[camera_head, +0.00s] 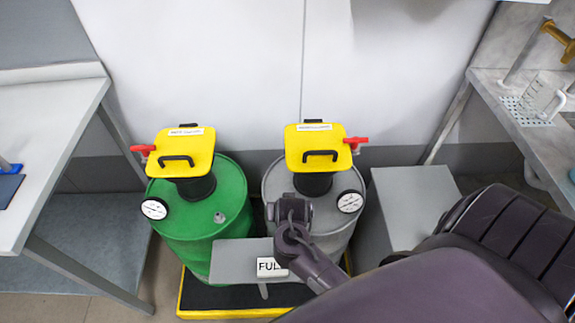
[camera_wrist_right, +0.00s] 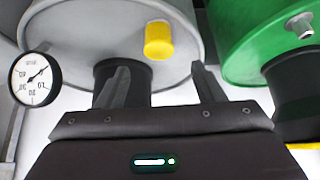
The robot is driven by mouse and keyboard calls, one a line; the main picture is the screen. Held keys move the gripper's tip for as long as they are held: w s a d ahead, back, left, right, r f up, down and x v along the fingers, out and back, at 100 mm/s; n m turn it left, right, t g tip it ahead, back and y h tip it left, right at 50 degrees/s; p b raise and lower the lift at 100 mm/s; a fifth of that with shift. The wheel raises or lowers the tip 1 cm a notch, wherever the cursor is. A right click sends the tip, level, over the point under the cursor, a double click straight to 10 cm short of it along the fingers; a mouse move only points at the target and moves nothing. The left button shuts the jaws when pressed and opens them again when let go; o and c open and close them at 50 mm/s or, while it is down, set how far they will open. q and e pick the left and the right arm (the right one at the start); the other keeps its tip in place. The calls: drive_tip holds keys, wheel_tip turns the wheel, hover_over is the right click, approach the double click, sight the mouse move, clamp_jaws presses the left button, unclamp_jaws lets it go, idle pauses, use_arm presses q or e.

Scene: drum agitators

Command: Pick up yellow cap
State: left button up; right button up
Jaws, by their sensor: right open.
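The yellow cap (camera_wrist_right: 159,41) sits on the top of the grey drum (camera_wrist_right: 85,30) in the right wrist view. In the head view I cannot see the cap; my right gripper and arm cover that part of the grey drum (camera_head: 337,233). My right gripper (camera_wrist_right: 163,86) is open and empty. Its two fingers point toward the drum top, one on each side of the cap's line, and the cap appears beyond the fingertips, not between them. In the head view my right gripper (camera_head: 289,210) is over the front of the grey drum. My left gripper is out of view.
A green drum (camera_head: 233,190) stands left of the grey one. Both carry yellow-topped agitators (camera_head: 319,140) with red handles, and round gauges (camera_head: 349,201). Benches stand at both sides.

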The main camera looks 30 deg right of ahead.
drive_tip(key=shift+w+d+f, duration=0.15)
drive_tip(key=shift+w+f, duration=0.05)
drive_tip(key=shift+f, duration=0.55)
drive_tip(key=shift+x, duration=0.75)
drive_tip(key=x, duration=0.3)
drive_tip(key=shift+w+f+b, duration=0.15)
drive_tip(key=shift+f+b, duration=0.25)
drive_tip(key=shift+d+f, duration=0.1)
drive_tip(key=shift+f, duration=0.05)
drive_tip(key=c, duration=0.6)
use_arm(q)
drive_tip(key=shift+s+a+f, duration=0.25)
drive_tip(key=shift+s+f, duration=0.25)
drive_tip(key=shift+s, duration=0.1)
use_arm(e)
drive_tip(key=c, duration=0.5)
